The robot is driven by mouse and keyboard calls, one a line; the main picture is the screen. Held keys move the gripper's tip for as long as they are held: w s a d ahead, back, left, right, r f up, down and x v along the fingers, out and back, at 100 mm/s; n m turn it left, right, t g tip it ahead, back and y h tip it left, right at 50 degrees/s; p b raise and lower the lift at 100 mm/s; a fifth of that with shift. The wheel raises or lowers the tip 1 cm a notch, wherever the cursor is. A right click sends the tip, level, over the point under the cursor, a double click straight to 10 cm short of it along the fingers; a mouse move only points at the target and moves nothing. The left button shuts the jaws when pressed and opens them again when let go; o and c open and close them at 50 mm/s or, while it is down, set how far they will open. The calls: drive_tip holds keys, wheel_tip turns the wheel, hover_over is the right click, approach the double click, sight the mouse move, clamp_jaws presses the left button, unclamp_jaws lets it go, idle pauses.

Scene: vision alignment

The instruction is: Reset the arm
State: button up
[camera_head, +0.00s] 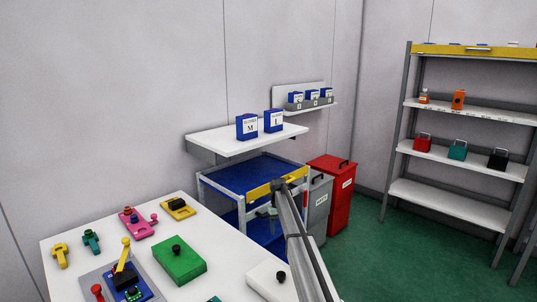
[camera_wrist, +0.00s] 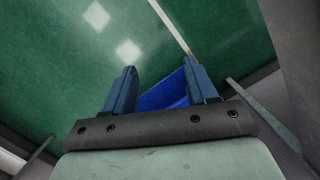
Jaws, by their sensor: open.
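My gripper (camera_wrist: 161,72) shows in the wrist view with its two blue fingers spread apart and nothing held between them. Beyond the fingers lie a blue surface (camera_wrist: 166,93) and the green floor (camera_wrist: 60,60). In the head view my arm reaches up from the bottom to the front of the blue cart (camera_head: 245,173), near its yellow front bar (camera_head: 258,192). The gripper's fingers cannot be made out clearly there. My arm hides part of the cart and the bins behind it.
A white table (camera_head: 120,222) at left holds a green block (camera_head: 180,262) and several colored parts. A wall shelf (camera_head: 225,142) carries two blue boxes. Grey (camera_head: 319,205) and red (camera_head: 338,190) bins stand right of the cart. A rack (camera_head: 455,203) stands far right, with open floor before it.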

drive_tip(key=s+d+f+m, duration=0.2)
drive_tip(key=s+d+f, duration=0.7)
drive_tip(key=d, duration=0.2)
drive_tip(key=s+d+f+m+h, duration=0.1)
drive_tip(key=s+d+f, duration=0.75)
drive_tip(key=d, duration=0.35)
drive_tip(key=s+d+f+m, duration=0.2)
drive_tip(key=s+d+f, duration=0.65)
drive_tip(key=d, duration=0.25)
drive_tip(key=s+a+f, duration=0.3)
drive_tip(key=s+a, duration=0.1)
drive_tip(key=s, duration=0.5)
drive_tip(key=s+a+f+g, duration=0.1)
drive_tip(key=s+a+f, duration=0.3)
drive_tip(key=s, duration=0.5)
drive_tip(key=s+a+f, duration=0.3)
drive_tip(key=s+a, duration=0.1)
drive_tip(key=s, duration=0.5)
drive_tip(key=s+a+g, duration=0.1)
drive_tip(key=s+a, duration=0.4)
drive_tip(key=s, duration=0.8)
drive_tip(key=s+a+n+g+y, duration=0.1)
drive_tip(key=s+a, duration=0.3)
drive_tip(key=s, duration=1)
drive_tip(key=shift+a+r+n+g, duration=0.3)
drive_tip(key=shift+a+r+g, duration=0.1)
drive_tip(key=shift+g, duration=0.4)
